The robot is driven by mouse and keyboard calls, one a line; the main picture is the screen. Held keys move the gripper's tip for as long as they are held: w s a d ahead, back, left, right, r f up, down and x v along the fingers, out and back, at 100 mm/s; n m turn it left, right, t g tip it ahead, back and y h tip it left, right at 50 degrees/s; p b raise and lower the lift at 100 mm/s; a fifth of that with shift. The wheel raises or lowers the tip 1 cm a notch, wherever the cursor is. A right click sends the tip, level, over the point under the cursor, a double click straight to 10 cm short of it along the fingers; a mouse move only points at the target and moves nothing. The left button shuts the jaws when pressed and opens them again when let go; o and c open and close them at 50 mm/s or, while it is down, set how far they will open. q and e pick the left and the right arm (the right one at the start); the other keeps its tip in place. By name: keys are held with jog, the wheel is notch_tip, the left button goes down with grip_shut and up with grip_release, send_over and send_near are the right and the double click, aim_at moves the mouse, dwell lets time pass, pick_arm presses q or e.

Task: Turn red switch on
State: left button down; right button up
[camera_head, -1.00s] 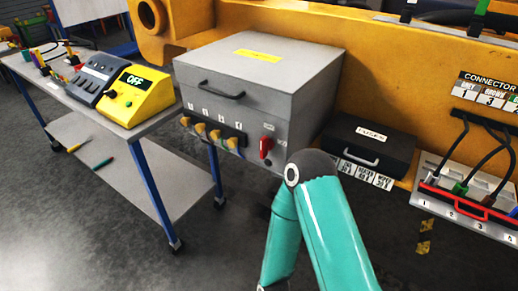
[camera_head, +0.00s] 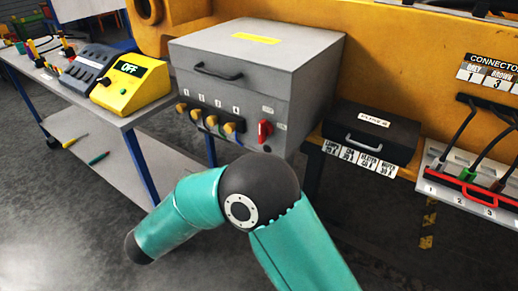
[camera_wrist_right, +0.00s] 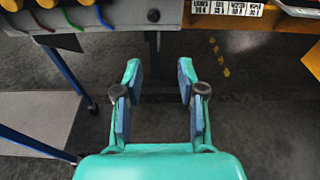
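The red switch (camera_head: 264,131) is on the front of a grey box (camera_head: 250,85), at the right of a row of yellow-orange knobs (camera_head: 211,120). Its on or off position cannot be told. In the head view a teal arm of mine bends in front of the box; no gripper shows there. In the right wrist view my right gripper (camera_wrist_right: 158,82) is open and empty, below the box's lower front edge, apart from it. The red switch is not visible in that view. My left gripper is not in view.
A yellow device (camera_head: 131,82) reading OFF stands on a grey cart (camera_head: 130,118) at left. A black case (camera_head: 368,137) sits right of the box. A connector panel (camera_head: 470,180) with cables is at far right. Floor in front is open.

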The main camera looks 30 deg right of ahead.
notch_tip(320, 180, up, 5)
jog(key=a+t+h, duration=0.1)
jog(key=p, duration=0.2)
send_near(259, 132)
jog(key=shift+h, duration=0.3)
jog(key=x, duration=0.9)
jog(key=shift+w+d+f, duration=0.1)
jog(key=shift+f, duration=0.25)
jog(key=shift+c, duration=0.2)
grip_shut()
